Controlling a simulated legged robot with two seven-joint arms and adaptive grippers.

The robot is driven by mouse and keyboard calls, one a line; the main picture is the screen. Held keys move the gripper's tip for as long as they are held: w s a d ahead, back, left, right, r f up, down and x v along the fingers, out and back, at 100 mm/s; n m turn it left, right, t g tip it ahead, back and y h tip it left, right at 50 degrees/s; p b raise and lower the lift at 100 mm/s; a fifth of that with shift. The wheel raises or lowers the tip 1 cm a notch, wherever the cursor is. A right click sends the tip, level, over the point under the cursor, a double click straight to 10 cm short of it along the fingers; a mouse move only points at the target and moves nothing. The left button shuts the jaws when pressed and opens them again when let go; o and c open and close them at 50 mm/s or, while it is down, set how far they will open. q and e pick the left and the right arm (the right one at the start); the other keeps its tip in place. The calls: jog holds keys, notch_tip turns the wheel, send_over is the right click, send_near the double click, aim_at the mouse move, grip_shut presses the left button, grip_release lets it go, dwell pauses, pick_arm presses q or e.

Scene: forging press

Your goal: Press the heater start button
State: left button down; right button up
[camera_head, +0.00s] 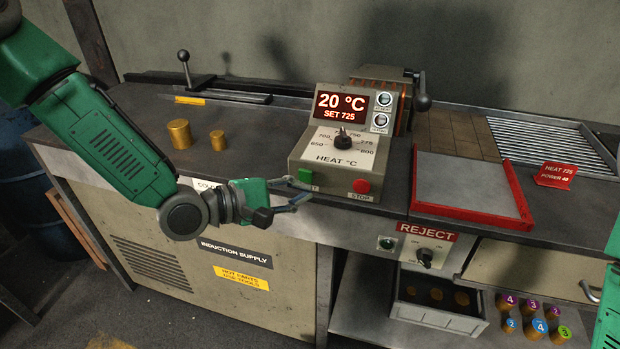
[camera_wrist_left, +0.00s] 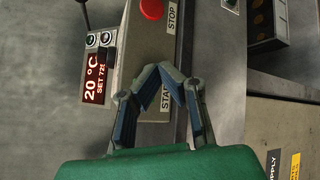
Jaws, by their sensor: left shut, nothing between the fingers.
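The heater control box (camera_head: 335,160) stands on the bench, with a display reading 20 °C and SET 725. It also shows turned sideways in the left wrist view (camera_wrist_left: 146,60). Its green start button (camera_head: 305,176) is at the front left corner. The red stop button (camera_head: 361,186) is at the front right and shows in the left wrist view (camera_wrist_left: 152,9). My left gripper (camera_head: 308,194) is shut and empty, its tips just in front of and below the green button. In the wrist view its fingers (camera_wrist_left: 163,70) cover the start button and part of the START label.
Two brass cylinders (camera_head: 180,134) stand on the bench at left. A red-framed tray (camera_head: 470,186) lies right of the box. A REJECT panel (camera_head: 425,244) with a knob is below the bench edge, above a grey bin (camera_head: 437,319). Part of my right arm shows at the right edge.

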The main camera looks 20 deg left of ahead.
pick_arm(q)
jog(key=shift+w+a, duration=0.15)
jog(key=shift+w, duration=0.45)
pick_arm(e)
jog(key=shift+a+r, duration=0.1)
jog(key=shift+a, duration=0.1)
dwell(0.8)
pick_arm(q)
jog(key=shift+a, duration=0.1)
jog(key=shift+w+a, duration=0.3)
jog(key=shift+a, duration=0.2)
pick_arm(e)
jog(key=shift+a+r, duration=0.25)
jog(key=shift+a, duration=0.1)
pick_arm(q)
jog(key=shift+w+d, duration=0.15)
jog(key=shift+d, duration=0.15)
pick_arm(e)
jog(key=shift+d, duration=0.25)
